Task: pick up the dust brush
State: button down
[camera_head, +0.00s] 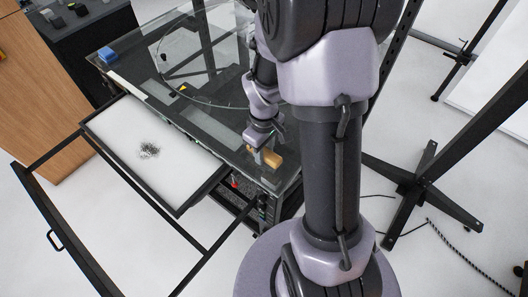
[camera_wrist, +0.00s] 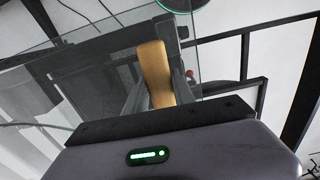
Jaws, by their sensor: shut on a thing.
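The dust brush (camera_head: 268,157) shows as a tan wooden piece at the near right corner of the glass-topped table. In the wrist view its wooden handle (camera_wrist: 155,72) runs up between the two fingers of my gripper (camera_wrist: 160,85). My gripper (camera_head: 264,146) is shut on the brush in the head view. The brush's bristles are not clearly visible. I cannot tell whether the brush touches the glass.
A white tray (camera_head: 120,147) with a small dark pile (camera_head: 149,150) sits at the left inside a black frame. A black stand (camera_head: 425,185) is at the right.

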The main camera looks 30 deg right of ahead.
notch_tip(320, 180, up, 3)
jog(key=shift+r+p, duration=0.1)
jog(key=shift+p, duration=0.6)
jog(key=w+a+p, duration=0.1)
jog(key=w+a, duration=0.2)
jog(key=a, duration=0.4)
jog(key=w+a+p, duration=0.1)
jog(key=w+a, duration=0.2)
jog(key=a, duration=0.4)
jog(key=shift+a+r+p, duration=0.4)
